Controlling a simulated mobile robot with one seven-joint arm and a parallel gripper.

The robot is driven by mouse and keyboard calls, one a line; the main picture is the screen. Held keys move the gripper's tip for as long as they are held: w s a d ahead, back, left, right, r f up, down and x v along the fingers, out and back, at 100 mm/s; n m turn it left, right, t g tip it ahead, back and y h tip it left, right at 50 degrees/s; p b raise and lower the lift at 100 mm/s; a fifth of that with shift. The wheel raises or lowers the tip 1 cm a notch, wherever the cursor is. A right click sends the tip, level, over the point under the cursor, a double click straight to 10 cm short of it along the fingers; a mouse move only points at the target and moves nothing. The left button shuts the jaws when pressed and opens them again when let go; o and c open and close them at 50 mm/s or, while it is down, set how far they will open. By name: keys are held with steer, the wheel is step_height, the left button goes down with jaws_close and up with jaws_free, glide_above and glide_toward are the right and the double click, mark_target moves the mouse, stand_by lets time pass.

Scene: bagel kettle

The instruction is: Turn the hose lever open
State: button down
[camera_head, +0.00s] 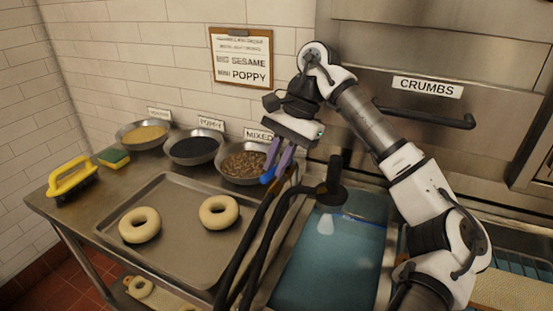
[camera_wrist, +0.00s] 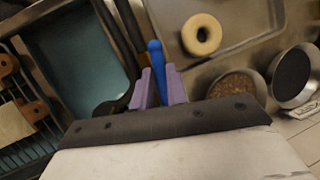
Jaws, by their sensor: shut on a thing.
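The hose lever is a blue handle (camera_head: 267,178) by the black and brown hoses (camera_head: 262,235), near the left edge of the water basin. In the wrist view the blue lever (camera_wrist: 155,50) lies between the purple fingers of my gripper (camera_wrist: 159,82), its rounded tip pointing away past them. My gripper (camera_head: 279,164) points down at the lever from above and is shut on it. The fingers hide the lever's lower part and its pivot. A black round-ended fitting (camera_head: 331,193) stands just right of the lever.
A basin of blue water (camera_head: 330,245) lies right of the hoses. A metal tray (camera_head: 180,258) with two bagels lies left. Bowls of sesame, poppy (camera_head: 194,147) and mixed topping (camera_head: 243,163) stand behind it. A yellow brush (camera_head: 72,180) and a sponge (camera_head: 113,157) lie far left.

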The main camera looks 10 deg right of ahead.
steer(key=shift+d+n, duration=0.2)
steer(key=shift+n, duration=0.2)
steer(key=c, duration=1.4)
jaws_free()
steer(key=shift+s, duration=0.1)
step_height(320, 180, up, 20)
steer(key=p, duration=0.4)
steer(key=shift+c, duration=0.4)
